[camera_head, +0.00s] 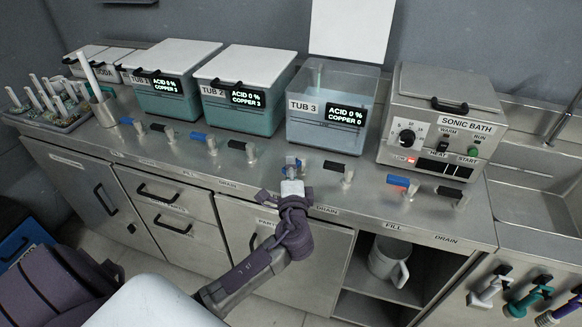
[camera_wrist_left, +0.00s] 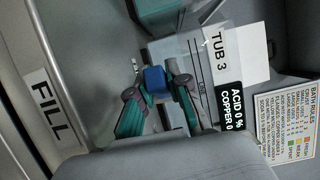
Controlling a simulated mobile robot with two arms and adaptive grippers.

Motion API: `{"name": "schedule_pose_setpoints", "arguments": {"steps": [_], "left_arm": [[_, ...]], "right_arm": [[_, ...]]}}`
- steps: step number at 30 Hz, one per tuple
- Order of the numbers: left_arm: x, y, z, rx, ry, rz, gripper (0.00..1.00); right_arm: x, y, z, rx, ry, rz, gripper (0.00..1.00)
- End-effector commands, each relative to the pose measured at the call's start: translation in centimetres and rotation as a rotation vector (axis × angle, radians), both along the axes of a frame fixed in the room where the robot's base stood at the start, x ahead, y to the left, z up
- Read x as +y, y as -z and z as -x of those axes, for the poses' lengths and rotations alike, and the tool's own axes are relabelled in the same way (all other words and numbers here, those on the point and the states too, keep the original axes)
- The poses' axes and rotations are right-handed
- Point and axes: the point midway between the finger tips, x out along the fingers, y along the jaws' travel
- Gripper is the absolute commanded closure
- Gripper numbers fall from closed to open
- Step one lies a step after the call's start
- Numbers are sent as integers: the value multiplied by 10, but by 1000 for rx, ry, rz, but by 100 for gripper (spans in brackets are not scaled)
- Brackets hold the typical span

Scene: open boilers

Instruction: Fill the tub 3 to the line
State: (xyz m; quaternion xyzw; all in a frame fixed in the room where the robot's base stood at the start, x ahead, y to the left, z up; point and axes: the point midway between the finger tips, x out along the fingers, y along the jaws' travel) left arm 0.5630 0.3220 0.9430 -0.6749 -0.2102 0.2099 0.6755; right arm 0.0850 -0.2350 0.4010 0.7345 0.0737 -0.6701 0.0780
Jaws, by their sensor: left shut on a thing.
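Tub 3 (camera_head: 330,128) is a clear-walled tub on the steel counter, reading ACID 0 % and COPPER 0. Its open top shows; how high any liquid stands inside I cannot tell. In the left wrist view, tub 3 (camera_wrist_left: 194,50) has dark marks on its wall. My left gripper (camera_head: 291,170) is at the blue-handled valve in front of tub 3. In the left wrist view, the fingers of my left gripper (camera_wrist_left: 155,88) are on either side of the blue handle (camera_wrist_left: 154,78), shut on it. My right gripper is out of view.
Lidded tub 2 (camera_head: 238,115) stands left of tub 3, the sonic bath (camera_head: 440,120) right. A black-handled drain valve (camera_head: 335,166) is just right of my left gripper. A grey jug (camera_head: 389,262) sits in the open shelf below. A FILL label (camera_wrist_left: 50,107) shows close by.

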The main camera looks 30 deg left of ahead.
Motion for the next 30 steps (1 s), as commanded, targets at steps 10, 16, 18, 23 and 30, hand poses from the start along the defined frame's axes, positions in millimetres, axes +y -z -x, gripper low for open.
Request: {"name": "schedule_pose_setpoints", "arguments": {"steps": [10, 16, 18, 23, 30], "left_arm": [[9, 1, -1, 4, 210, -4, 100], [16, 2, -5, 4, 373, -2, 100], [17, 2, -6, 4, 427, -2, 100], [20, 2, -9, 4, 533, -1, 100], [23, 2, -12, 3, 640, 0, 100]], "right_arm": [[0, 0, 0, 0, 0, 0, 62], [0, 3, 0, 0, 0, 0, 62], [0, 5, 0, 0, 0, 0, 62], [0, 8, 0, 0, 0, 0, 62], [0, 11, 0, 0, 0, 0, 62]]}}
